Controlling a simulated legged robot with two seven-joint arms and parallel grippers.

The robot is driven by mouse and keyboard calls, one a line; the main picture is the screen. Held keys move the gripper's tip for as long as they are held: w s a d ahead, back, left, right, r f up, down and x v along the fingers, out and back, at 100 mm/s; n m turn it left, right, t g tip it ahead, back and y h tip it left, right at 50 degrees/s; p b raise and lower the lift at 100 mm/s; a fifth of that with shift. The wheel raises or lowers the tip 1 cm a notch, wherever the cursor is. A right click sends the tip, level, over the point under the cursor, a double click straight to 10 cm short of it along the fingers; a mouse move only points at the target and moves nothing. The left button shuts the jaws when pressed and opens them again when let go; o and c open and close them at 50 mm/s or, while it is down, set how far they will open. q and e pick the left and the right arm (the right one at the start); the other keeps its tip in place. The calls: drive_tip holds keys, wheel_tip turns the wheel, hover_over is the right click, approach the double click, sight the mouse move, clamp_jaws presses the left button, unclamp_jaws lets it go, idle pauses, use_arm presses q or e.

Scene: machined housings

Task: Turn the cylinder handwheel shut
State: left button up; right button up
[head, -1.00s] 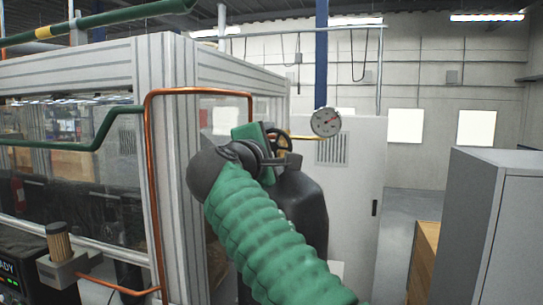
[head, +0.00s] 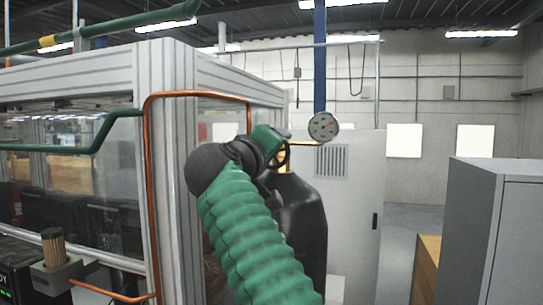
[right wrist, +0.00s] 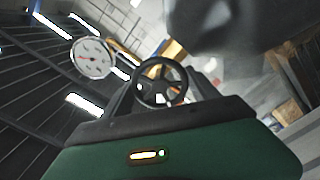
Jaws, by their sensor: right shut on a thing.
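The dark cylinder (head: 303,222) stands upright beside the framed enclosure, partly hidden behind my right arm's green sleeve. A round pressure gauge (head: 323,127) with a red needle stands just right of the wheel. It also shows in the right wrist view (right wrist: 91,58). My left gripper is out of view.
The aluminium-framed enclosure (head: 180,150) stands close on the left, with a copper pipe (head: 151,200) along its corner. A pale cabinet (head: 350,190) is behind the cylinder. A grey cabinet (head: 475,235) stands at the right. Open floor (head: 408,225) shows between the cabinets.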

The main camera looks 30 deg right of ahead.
drive_tip(key=m, duration=0.6)
drive_tip(key=shift+w+f+b, duration=0.1)
drive_tip(key=shift+f+b, duration=0.25)
drive_tip(key=m, duration=0.4)
drive_tip(key=shift+m, duration=0.3)
drive_tip(key=shift+r+m, duration=0.15)
drive_tip(key=shift+m, duration=1.05)
drive_tip(key=o, duration=1.4)
drive_tip(key=shift+r, duration=0.1)
drive_tip(key=shift+c, duration=0.2)
drive_tip(key=shift+a, duration=0.1)
drive_tip(key=shift+r, duration=0.1)
